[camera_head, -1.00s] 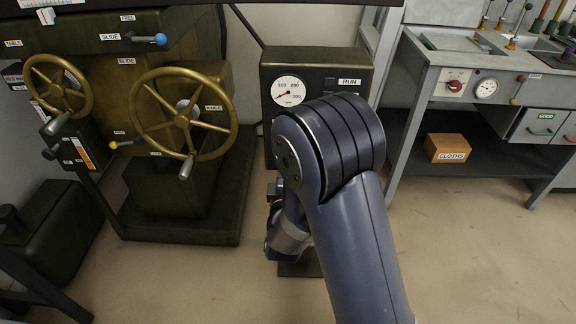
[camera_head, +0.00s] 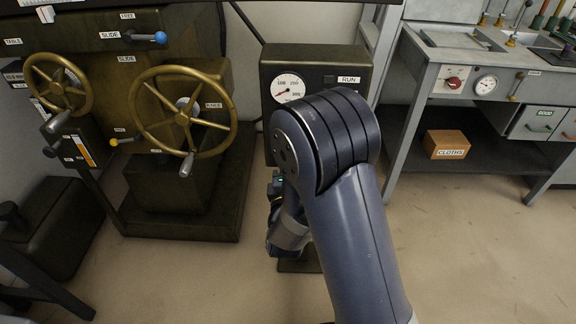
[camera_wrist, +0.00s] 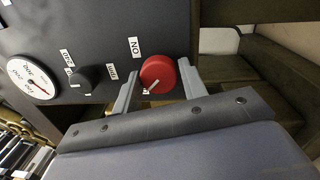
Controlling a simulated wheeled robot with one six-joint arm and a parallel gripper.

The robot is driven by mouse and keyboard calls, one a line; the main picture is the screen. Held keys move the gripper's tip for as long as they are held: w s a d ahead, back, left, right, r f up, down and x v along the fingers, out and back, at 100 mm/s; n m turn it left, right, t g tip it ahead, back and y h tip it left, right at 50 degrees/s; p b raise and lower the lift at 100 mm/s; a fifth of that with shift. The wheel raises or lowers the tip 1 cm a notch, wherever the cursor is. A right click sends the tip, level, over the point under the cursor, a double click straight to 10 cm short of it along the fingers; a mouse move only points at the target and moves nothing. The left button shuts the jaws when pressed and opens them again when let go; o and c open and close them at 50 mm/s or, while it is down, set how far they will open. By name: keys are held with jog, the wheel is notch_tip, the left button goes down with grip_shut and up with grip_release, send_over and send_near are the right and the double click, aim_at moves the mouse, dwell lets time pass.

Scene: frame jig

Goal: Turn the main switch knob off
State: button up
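A round red knob (camera_wrist: 157,73) with a white pointer mark is on a dark panel in the wrist view. Its pointer slants to the lower left in the picture. A white ON label (camera_wrist: 135,46) is at its upper left. My gripper (camera_wrist: 158,70) is open, with one finger on each side of the red knob. The right finger is close to the knob's edge; I cannot tell whether it touches. A gap shows on the left side. In the head view my arm hides the red knob and the gripper's fingers.
A black knob (camera_wrist: 84,78) and a round gauge (camera_wrist: 32,79) are left of the red knob. In the head view, brass handwheels (camera_head: 183,112) stand left of the panel box (camera_head: 318,66). A grey bench (camera_head: 425,85) with another red knob (camera_head: 455,84) is at right.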

jog(key=o, duration=0.4)
jog(key=s, duration=0.7)
jog(key=s+p, duration=0.1)
jog(key=s, duration=0.2)
jog(key=shift+s+a+f, duration=0.2)
jog(key=shift+s+f, duration=0.15)
jog(key=shift+s, duration=0.05)
jog(key=w, duration=0.7)
jog(key=w+b, duration=0.1)
jog(key=w, duration=0.2)
jog(key=shift+w+d+r, duration=0.2)
jog(key=shift+w+r, duration=0.2)
